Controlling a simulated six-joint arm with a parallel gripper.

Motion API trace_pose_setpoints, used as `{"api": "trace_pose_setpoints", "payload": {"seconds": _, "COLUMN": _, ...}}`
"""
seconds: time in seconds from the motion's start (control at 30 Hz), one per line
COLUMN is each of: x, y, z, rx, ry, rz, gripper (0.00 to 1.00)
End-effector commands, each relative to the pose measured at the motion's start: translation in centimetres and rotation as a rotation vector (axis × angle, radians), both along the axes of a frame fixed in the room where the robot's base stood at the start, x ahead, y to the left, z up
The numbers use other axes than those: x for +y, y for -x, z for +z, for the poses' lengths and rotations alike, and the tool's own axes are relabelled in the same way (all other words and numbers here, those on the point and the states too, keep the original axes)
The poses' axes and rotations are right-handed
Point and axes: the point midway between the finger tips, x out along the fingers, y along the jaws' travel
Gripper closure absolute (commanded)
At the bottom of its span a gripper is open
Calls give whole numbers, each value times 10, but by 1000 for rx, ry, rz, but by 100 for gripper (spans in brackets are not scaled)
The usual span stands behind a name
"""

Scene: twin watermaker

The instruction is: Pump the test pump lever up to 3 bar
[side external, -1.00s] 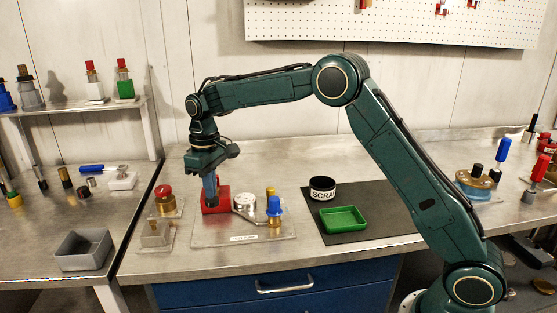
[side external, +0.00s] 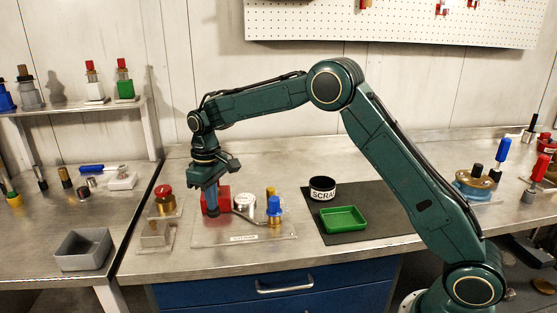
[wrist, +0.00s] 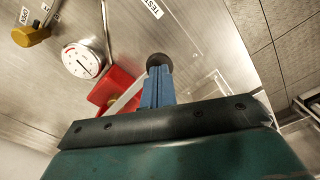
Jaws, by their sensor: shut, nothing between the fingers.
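The test pump has a red body (side external: 224,196) on a clear base plate at the table's middle left; it also shows in the wrist view (wrist: 112,88). A pale lever (wrist: 128,97) ends in a dark round knob (wrist: 159,60). My gripper (side external: 212,212) points down in front of the red body. In the wrist view its blue fingers (wrist: 157,92) are shut with nothing between them, over the lever's knob end. I cannot tell whether they touch it. A white round gauge (wrist: 82,60) sits beside the pump; its needle reading is too small to tell.
A red-topped unit (side external: 164,199) stands left. A green tray (side external: 343,229) and black scrap ring (side external: 322,183) are on or by the dark mat. The front table strip is clear.

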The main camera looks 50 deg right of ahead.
Motion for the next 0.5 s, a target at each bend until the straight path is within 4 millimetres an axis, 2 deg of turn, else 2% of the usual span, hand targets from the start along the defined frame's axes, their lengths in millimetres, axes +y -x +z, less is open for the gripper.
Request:
{"api": "trace_pose_setpoints", "payload": {"seconds": 0.13, "x": 0, "y": 1, "z": -7, "rx": 4, "ry": 1, "rz": -1, "gripper": 100}}
{"api": "trace_pose_setpoints", "payload": {"seconds": 0.5, "x": 0, "y": 0, "z": 5, "rx": 3, "ry": 1, "rz": -1, "gripper": 100}}
